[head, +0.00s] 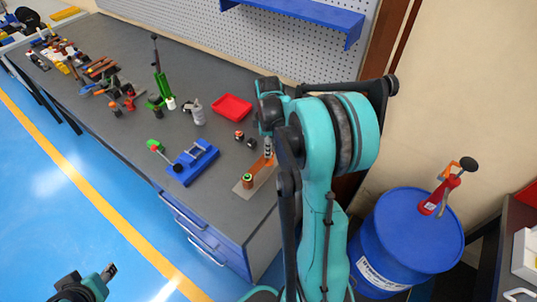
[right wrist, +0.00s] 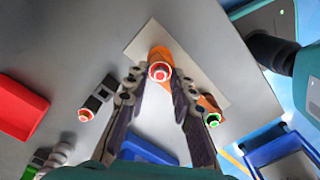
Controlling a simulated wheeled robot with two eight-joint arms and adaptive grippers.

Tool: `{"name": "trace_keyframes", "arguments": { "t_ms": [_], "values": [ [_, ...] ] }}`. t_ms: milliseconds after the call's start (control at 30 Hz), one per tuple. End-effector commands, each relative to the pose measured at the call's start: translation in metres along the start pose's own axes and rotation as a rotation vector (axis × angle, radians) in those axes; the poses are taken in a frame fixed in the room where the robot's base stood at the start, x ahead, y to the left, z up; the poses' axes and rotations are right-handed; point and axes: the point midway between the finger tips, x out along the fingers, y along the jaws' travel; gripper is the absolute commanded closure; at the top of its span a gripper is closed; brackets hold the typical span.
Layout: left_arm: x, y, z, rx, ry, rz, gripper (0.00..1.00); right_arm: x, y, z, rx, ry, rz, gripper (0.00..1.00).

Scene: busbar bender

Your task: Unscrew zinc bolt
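An orange busbar piece (head: 269,162) lies on a pale plate (head: 242,190) near the bench's right end. In the right wrist view, a bolt with a red-ringed head (right wrist: 160,72) stands on the orange part. A second bolt with a green ring (right wrist: 212,119) sits at another orange part to its right. I cannot tell from the colour which is zinc. My right gripper (right wrist: 160,88) is open above the plate, with its fingers on either side of the red-ringed bolt; contact is not clear. My left gripper (head: 107,273) is low at the left, away from the bench; its finger opening is unclear.
A red tray (head: 232,107), a blue fixture (head: 193,161) and small dark parts (head: 239,136) stand near the plate. Several tools lie farther left on the grey bench (head: 120,40). A blue drum (head: 410,240) stands at the right. The bench front is clear.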

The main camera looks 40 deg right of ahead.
Motion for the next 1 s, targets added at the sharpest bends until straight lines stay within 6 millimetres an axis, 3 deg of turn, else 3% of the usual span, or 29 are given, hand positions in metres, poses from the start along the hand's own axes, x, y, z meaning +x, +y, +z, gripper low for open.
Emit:
{"name": "trace_keyframes", "arguments": {
  "t_ms": [200, 300, 1000],
  "values": [
    [0.0000, 0.0000, 0.0000, 0.000, 0.000, 0.000, 0.60, 0.0000, 0.0000, 0.0001, 0.316, 0.000, 0.000, 0.76],
    [0.0000, 0.0000, 0.0000, 0.000, 0.000, 0.000, 0.60, 0.0000, 0.0000, 0.0001, 0.386, 0.000, 0.000, 0.76],
    [0.0000, 0.0000, 0.0000, 0.000, 0.000, 0.000, 0.60, 0.0000, -0.0002, -0.0001, 0.492, 0.000, 0.000, 0.76]
  ]
}}
